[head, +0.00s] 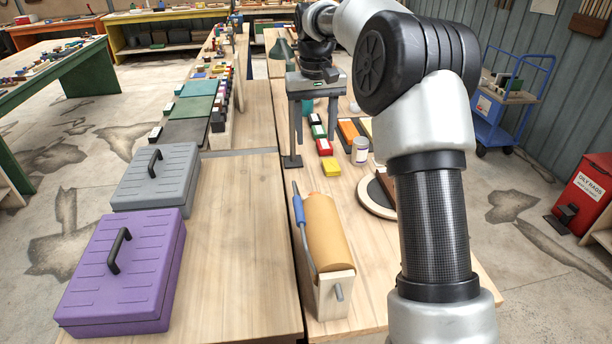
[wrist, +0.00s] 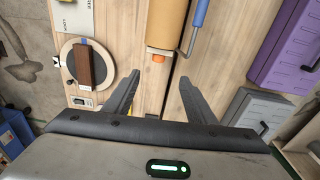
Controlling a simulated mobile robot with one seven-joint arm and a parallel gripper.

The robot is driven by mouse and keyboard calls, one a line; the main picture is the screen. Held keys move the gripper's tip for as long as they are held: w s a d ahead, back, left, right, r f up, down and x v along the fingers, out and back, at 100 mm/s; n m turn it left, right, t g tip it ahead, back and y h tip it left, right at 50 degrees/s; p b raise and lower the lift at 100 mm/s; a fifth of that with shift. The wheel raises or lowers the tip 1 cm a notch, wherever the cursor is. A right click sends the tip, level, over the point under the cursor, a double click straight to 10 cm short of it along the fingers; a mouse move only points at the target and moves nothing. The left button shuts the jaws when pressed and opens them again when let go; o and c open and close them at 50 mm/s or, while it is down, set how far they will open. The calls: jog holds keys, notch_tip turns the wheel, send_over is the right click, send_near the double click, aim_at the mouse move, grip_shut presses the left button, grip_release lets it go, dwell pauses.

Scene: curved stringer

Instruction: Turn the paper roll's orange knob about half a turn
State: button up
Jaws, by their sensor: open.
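The paper roll (head: 327,235) is a brown cylinder in a wooden stand (head: 335,295) on the bench. It also shows at the top of the wrist view (wrist: 172,22). Its orange knob (wrist: 158,58) sticks out of the roll's near end in the wrist view. In the head view that end faces away, and I cannot make out the knob clearly. My gripper (head: 312,150) is open and empty beyond the roll's far end. In the wrist view, my gripper's fingertips (wrist: 159,76) are spread on either side of the knob's line, apart from it.
A grey bar with a blue handle (head: 298,210) runs along the roll's left side. A purple toolbox (head: 125,270) and grey toolbox (head: 157,178) stand left.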

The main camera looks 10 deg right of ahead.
send_over(315, 193)
notch_tip(315, 193, down, 5)
jog(key=shift+g, duration=0.3)
notch_tip(315, 193, down, 17)
jog(key=shift+f, duration=0.1)
jog(key=shift+c, duration=0.5)
jog(key=c, duration=1)
jog(key=shift+o, duration=0.3)
